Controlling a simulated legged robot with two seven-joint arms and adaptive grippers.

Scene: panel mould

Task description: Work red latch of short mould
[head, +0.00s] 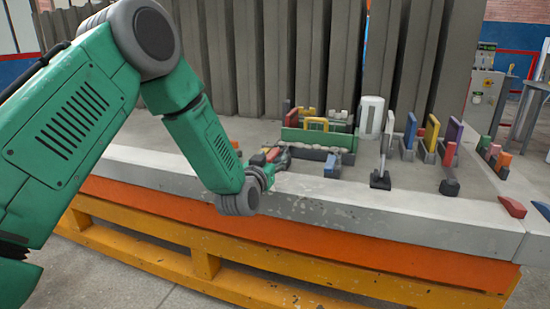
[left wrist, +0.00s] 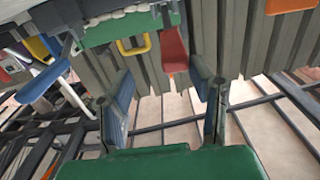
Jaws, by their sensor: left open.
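The short mould shows as a long green panel (head: 330,138) with a yellow handle (head: 317,121) on the slab in the head view. In the left wrist view its green side (left wrist: 98,33) is at the top, with a yellow handle (left wrist: 134,46) beside the red latch (left wrist: 174,48). The red latch hangs between and just beyond the fingertips of my left gripper (left wrist: 162,75), which is open. In the head view my left gripper (head: 275,162) is at the mould's left end, with a red piece (head: 272,154) beside its fingers. No contact is visible. My right gripper is not in view.
Several coloured upright tools (head: 432,135) stand to the right. Tall grey panels (head: 270,55) line the back. The slab's front strip (head: 350,205) is clear.

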